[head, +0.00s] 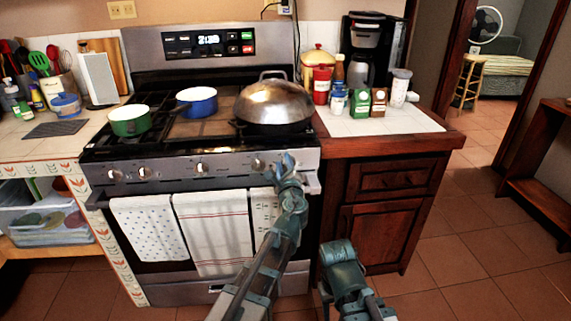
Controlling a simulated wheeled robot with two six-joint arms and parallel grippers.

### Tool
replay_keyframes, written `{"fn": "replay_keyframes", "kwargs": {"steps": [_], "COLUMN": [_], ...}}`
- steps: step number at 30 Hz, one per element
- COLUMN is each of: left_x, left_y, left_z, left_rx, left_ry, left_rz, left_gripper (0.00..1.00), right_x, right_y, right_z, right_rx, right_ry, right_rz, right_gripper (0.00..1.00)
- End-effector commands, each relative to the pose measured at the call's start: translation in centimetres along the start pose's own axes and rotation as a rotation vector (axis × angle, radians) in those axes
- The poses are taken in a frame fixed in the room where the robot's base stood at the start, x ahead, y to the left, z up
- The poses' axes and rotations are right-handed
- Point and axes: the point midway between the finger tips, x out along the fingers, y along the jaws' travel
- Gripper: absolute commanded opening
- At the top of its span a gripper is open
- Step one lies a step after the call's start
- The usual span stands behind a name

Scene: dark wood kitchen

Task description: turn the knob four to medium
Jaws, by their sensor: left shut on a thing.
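The stove (180,181) has a row of silver knobs along its front panel. Two knobs show at the left (115,174) (145,173), one near the middle (201,168) and one to the right (258,164). My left gripper (284,163) is at the right end of this row, just right of the last visible knob. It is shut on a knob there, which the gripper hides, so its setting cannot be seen. My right gripper (343,252) is low in front of the wooden cabinet, away from the stove; its jaws cannot be made out.
A domed pan (273,102), a blue pot (197,101) and a green pot (130,120) stand on the stove. Towels (212,230) hang on the oven handle below the knobs. Jars and a coffee maker (366,45) stand on the right counter. The floor at right is clear.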

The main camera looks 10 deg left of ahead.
Motion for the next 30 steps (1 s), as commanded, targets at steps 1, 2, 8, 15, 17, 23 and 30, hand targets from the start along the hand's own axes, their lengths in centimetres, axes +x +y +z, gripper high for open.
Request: {"fn": "replay_keyframes", "kwargs": {"steps": [1,2,8,15,17,23,30], "left_x": [-0.31,-0.32,-0.26,-0.14,-0.11,-0.09,-0.96], "left_y": [0.21,0.26,-0.04,0.00,0.02,0.07,0.35], "left_z": [-0.43,-0.46,-0.64,-0.47,-0.42,-0.29,0.02], "left_rx": [-0.049,-0.078,-0.094,-0.090,-0.090,-0.088,-0.088], "left_ry": [0.009,0.010,0.015,0.011,0.010,0.007,0.006], "left_rz": [-0.002,-0.002,-0.007,-0.005,-0.004,-0.003,-0.002], "left_gripper": [0.00,0.00,0.31,0.70,0.70,0.70,0.70], "right_x": [0.34,0.39,0.30,0.25,0.23,0.20,0.19], "right_y": [-0.03,-0.04,-0.03,-0.02,-0.02,-0.02,-0.02], "right_z": [-0.02,-0.02,-0.02,-0.01,-0.01,-0.01,-0.01], "right_rx": [0.000,0.000,0.000,0.000,0.000,0.000,0.000], "right_ry": [0.000,0.000,0.000,0.000,0.000,0.000,0.000], "right_rz": [0.000,0.000,0.000,0.000,0.000,0.000,0.000], "right_gripper": [0.50,0.50,0.50,0.50,0.50,0.50,0.50]}}
